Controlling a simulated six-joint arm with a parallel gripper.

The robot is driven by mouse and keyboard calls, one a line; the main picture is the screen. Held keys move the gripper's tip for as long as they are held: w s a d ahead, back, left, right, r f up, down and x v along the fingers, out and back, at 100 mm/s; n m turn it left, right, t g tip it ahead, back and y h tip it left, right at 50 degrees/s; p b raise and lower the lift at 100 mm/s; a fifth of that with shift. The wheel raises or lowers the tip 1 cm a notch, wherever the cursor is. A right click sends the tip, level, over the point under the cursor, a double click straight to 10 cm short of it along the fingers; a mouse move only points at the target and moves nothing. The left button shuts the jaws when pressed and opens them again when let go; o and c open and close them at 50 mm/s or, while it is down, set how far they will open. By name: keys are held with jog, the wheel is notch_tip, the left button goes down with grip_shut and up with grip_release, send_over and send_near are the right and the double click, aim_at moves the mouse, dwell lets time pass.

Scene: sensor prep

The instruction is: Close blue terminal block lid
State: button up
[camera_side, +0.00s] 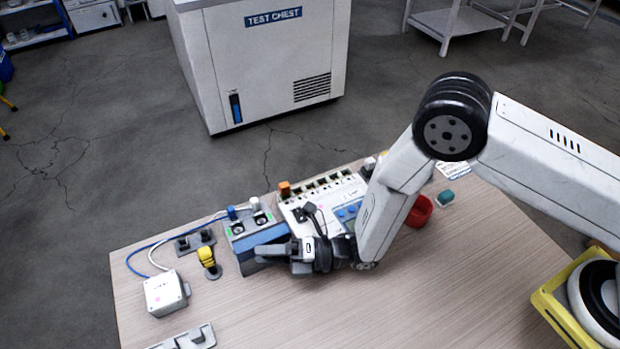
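A blue block (258,237), which looks like the terminal block, sits near the table's back edge, left of a white panel unit. Its top carries a grey plate with round dark fittings. I cannot tell which part is its lid or how far open it is. My gripper (266,253) lies low at the block's front side, with its fingers pointing left. It covers part of the block's front and lower right. The fingers are small and overlap here, so their gap and any contact with the block are unclear.
The white panel unit (325,195) with ports and blue buttons stands close by my wrist. A white box (165,293) with cables, a yellow connector (207,257) and a grey bracket (195,241) are at left. A red bowl (420,211) is at right. The front middle table is clear.

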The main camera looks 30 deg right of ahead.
aim_at(259, 233)
grip_shut()
jog(key=shift+w+r+m, duration=0.1)
jog(key=shift+w+m, duration=0.05)
jog(key=shift+m, duration=0.25)
jog(key=w+m, duration=0.1)
jog(key=m, duration=0.1)
jog(key=w+r+m+h, duration=0.1)
jog(key=shift+m+g+h, duration=0.3)
jog(key=shift+m+g, duration=0.1)
jog(key=shift+w+f+m+g+h, duration=0.1)
jog(key=shift+w+m+g+h, duration=0.35)
jog(key=shift+m, duration=0.5)
jog(key=shift+w+m+g+h, duration=0.25)
jog(key=shift+w+m, duration=0.3)
jog(key=shift+m, duration=0.4)
jog(key=shift+o, duration=1.1)
grip_release()
